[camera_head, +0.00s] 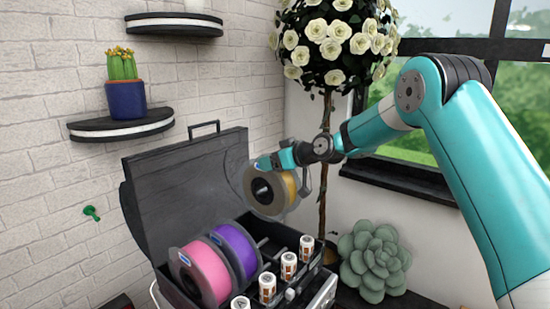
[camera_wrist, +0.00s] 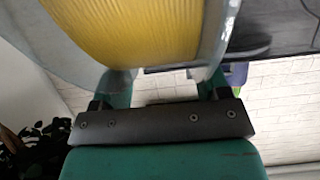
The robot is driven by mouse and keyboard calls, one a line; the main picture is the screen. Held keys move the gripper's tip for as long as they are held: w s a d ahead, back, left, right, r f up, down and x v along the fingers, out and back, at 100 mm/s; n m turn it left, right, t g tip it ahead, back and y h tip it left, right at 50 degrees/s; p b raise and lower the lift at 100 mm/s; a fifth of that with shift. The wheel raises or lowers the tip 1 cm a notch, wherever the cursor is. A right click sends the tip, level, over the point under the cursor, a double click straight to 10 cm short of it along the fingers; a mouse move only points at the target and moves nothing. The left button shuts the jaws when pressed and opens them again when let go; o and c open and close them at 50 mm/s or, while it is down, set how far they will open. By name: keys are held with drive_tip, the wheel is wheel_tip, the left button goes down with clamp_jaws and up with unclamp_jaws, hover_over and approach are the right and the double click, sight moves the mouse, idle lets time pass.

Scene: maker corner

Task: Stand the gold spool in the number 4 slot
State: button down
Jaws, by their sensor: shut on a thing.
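The gold spool (camera_head: 270,192) has grey side discs and hangs in the air above the right part of an open black case (camera_head: 185,185). My gripper (camera_head: 280,160) is shut on the spool's upper rim. In the wrist view, the yellow winding (camera_wrist: 130,30) fills the top, between pale discs, with my gripper (camera_wrist: 165,82) at its edge. A pink spool (camera_head: 207,270) and a purple spool (camera_head: 238,250) stand side by side in the case. Right of them are bare rails (camera_head: 272,243). The slot numbers are not legible.
Several white cylinders with brown labels (camera_head: 288,264) line the case's front edge. The raised lid stands behind the spools. A green succulent (camera_head: 373,258) sits to the right, and a rose tree's trunk (camera_head: 325,200) rises behind my gripper. Shelves (camera_head: 120,124) are on the brick wall.

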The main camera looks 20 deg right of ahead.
drive_tip(key=shift+f+b, duration=1.2)
drive_tip(key=shift+f, duration=2.1)
wheel_tip(320, 180, down, 5)
drive_tip(key=b, duration=0.5)
drive_tip(key=shift+f, duration=0.15)
drive_tip(key=shift+f+b, duration=0.35)
drive_tip(key=shift+b, duration=0.4)
unclamp_jaws()
drive_tip(key=shift+s+f, duration=0.1)
drive_tip(key=shift+f, duration=0.15)
drive_tip(key=b+v, duration=0.6)
drive_tip(key=v, duration=1.1)
drive_tip(key=shift+s+d+r, duration=0.1)
drive_tip(key=shift+s+r, duration=0.05)
drive_tip(key=shift+r, duration=0.1)
